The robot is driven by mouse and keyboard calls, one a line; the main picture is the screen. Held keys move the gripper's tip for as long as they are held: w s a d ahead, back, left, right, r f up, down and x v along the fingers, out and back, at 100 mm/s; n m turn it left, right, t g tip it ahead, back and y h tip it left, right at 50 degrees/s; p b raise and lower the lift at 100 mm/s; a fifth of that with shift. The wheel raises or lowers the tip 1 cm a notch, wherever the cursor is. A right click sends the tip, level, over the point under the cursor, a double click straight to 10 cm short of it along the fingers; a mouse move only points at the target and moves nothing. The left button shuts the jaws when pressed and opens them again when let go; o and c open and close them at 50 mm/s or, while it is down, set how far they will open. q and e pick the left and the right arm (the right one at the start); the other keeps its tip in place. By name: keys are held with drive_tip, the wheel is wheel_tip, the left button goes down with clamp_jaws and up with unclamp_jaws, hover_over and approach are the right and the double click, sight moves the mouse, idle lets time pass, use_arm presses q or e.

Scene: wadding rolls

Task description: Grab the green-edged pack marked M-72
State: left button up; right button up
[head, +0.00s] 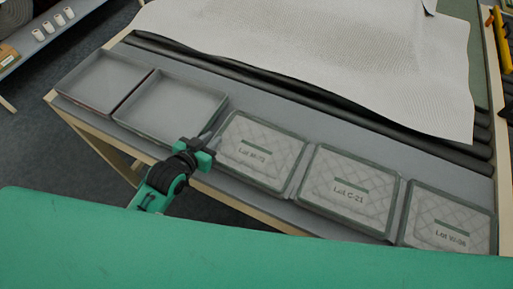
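The pack whose label reads like "Lot M-72" (262,158) is a pale, quilted, flat pack with a dark green-grey edge and a green strip on its label. It lies in the third tray from the left on the grey bench. My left gripper (211,141) is at the left edge of this pack. Its fingers are small and dark here, so I cannot tell whether they are open, shut or touching the edge. My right gripper is not in view.
Packs "Lot C-21" (345,190) and one with a hard-to-read label (448,222) lie to the right. Two empty grey trays (172,104) (106,80) stand to the left. A white textured sheet (330,50) and dark rolls (384,122) lie behind.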

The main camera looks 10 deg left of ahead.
sight(221, 131)
use_arm(q)
drive_tip(key=shift+p+x, duration=0.35)
drive_tip(key=shift+x, duration=1.25)
drive_tip(key=shift+r, duration=0.1)
clamp_jaws()
